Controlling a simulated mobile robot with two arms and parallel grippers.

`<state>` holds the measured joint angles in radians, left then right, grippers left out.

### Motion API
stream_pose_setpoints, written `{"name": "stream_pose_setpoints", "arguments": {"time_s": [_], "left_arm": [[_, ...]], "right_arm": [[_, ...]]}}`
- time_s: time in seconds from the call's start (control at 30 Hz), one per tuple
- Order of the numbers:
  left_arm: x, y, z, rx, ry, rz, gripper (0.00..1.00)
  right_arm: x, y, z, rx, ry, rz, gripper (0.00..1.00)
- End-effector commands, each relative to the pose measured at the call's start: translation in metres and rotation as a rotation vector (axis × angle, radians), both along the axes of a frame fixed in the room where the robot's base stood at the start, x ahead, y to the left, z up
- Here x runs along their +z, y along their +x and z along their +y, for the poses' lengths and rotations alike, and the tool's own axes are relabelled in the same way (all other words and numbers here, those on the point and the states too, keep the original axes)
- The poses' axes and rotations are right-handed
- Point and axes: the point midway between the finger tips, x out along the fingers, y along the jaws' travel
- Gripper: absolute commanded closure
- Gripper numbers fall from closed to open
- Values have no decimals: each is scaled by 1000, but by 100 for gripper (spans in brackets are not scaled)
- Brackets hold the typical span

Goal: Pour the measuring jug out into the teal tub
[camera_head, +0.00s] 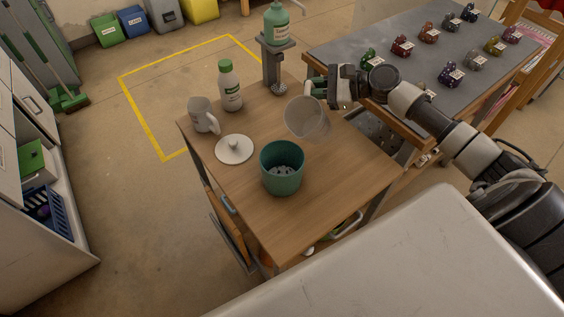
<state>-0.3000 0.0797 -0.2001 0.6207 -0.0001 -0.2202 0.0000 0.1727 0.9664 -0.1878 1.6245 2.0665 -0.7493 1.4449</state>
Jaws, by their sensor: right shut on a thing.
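The measuring jug (304,117), a clear grey container, is held by my right gripper (333,90), which is shut on its right side. The jug is tilted, above the wooden table and behind and to the right of the teal tub. The teal tub (283,186) stands upright on the table, open at the top, with small greyish pieces visible inside. I cannot tell whether anything is left in the jug. My left gripper is not in view.
A white lid (234,150), a white handled pitcher (202,114) and a white bottle with a green cap (230,88) stand left on the wooden table (340,180). A stand with a green bottle (276,24) is behind. The table's front right is clear.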

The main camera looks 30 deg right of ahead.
Motion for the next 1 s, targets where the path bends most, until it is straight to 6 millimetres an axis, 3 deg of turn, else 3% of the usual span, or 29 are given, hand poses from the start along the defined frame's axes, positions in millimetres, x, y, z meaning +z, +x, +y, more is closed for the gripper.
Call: {"name": "stream_pose_setpoints", "arguments": {"time_s": [0.03,0.17,0.57,0.67,1.0], "left_arm": [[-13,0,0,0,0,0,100],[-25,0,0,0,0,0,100],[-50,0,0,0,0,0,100],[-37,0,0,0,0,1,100],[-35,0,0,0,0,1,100]], "right_arm": [[-14,1,-3,-2,29,9,100],[-29,5,-11,-3,98,35,100],[-66,15,-36,-13,395,149,100],[-53,16,-41,-15,475,182,100],[-51,18,-45,-18,554,215,100]]}}
